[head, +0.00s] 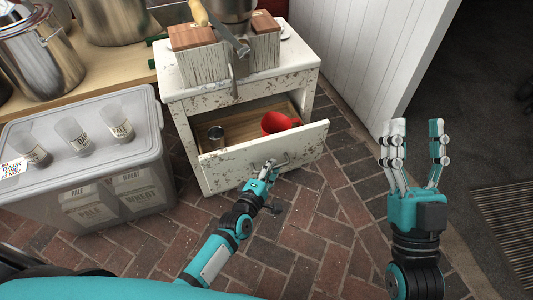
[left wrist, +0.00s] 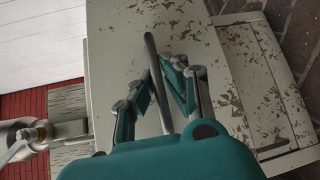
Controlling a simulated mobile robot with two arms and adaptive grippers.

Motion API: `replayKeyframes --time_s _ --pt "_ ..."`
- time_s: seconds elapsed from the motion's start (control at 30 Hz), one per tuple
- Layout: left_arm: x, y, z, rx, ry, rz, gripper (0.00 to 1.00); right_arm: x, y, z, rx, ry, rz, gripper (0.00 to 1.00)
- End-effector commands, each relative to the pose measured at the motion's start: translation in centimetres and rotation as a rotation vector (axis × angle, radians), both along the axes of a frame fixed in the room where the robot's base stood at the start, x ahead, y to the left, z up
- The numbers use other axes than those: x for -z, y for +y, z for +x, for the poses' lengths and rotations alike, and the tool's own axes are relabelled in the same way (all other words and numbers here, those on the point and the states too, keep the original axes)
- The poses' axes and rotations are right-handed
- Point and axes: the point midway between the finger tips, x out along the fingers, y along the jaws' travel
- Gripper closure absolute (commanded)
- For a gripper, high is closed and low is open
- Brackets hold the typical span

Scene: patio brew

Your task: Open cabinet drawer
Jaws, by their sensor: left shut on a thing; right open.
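The white, worn cabinet (head: 195,98) stands at the centre of the head view. Its drawer (head: 225,165) is pulled out, with the wooden inside showing. A red object (head: 279,122) and a small metal can (head: 216,138) are in the drawer. My left gripper (head: 265,172) is at the drawer front, shut on the metal handle (head: 282,160). In the left wrist view the handle (left wrist: 151,55) runs between the two fingers of my left gripper (left wrist: 158,88). My right gripper (head: 415,150) is open and empty, to the right of the drawer.
A clear lidded bin (head: 75,190) with several cups on top stands left of the cabinet. Pots (head: 45,60) stand on a wooden bench behind it. Wooden-topped blocks (head: 195,50) and a tool are on the cabinet. A white wall (head: 355,45) is behind; brick floor (head: 320,230) is clear at front right.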

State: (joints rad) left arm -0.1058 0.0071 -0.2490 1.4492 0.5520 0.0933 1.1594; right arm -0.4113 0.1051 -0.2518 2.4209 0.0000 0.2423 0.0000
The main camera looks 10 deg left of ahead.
Motion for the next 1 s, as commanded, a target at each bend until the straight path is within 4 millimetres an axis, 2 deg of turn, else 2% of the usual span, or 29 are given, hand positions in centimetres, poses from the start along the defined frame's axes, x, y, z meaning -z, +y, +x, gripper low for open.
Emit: replayKeyframes --time_s 0.03,0.13,0.33,0.8,0.83,1.0 --pt "-0.5 -0.3 -0.4 -0.004 -0.006 -0.005 1.00 0.5 0.0 0.6 0.003 0.054 -0.016 0.50" --pt "-0.5 -0.8 -1.2 -0.004 -0.007 -0.006 1.00 1.9 0.1 1.5 0.007 0.143 -0.041 0.50" --pt "-0.5 -1.4 -2.0 -0.004 -0.009 -0.005 1.00 3.7 0.1 2.3 0.014 0.252 -0.072 0.50" --pt "-0.4 -1.6 -2.3 -0.004 -0.010 -0.005 1.00 4.4 0.0 2.6 0.016 0.287 -0.082 0.50" --pt "-0.4 -1.6 -2.3 -0.004 -0.010 -0.005 0.91 4.4 0.0 2.6 0.016 0.286 -0.081 0.50" --pt "-0.3 -1.6 -2.3 -0.002 -0.007 -0.003 0.69 4.4 0.0 2.6 0.016 0.286 -0.081 0.50"
